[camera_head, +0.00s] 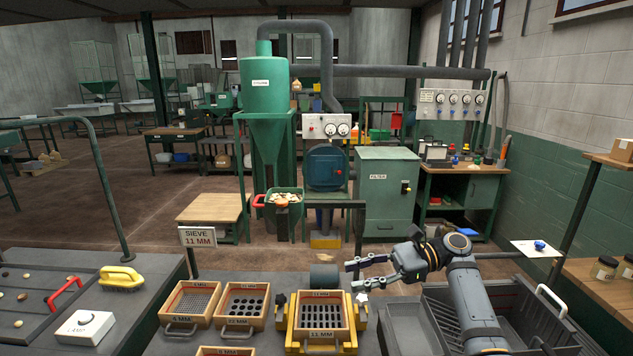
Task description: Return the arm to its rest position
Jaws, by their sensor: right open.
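My right arm (465,290) comes up from the lower right and bends left at its elbow. My right gripper (358,275) is open and empty, its fingers pointing left. In the picture it lies just above and right of the wooden-framed 11 MM sieve (321,316), which sits in a yellow holder (358,316). It appears raised over the bench, but its exact height cannot be told. My left arm and gripper are not in view.
Two more wooden sieves, one fine (189,303) and one with round holes (241,305), lie to the left. A dark crate (540,315) sits under my right arm, with a grey tray (414,328) beside it.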

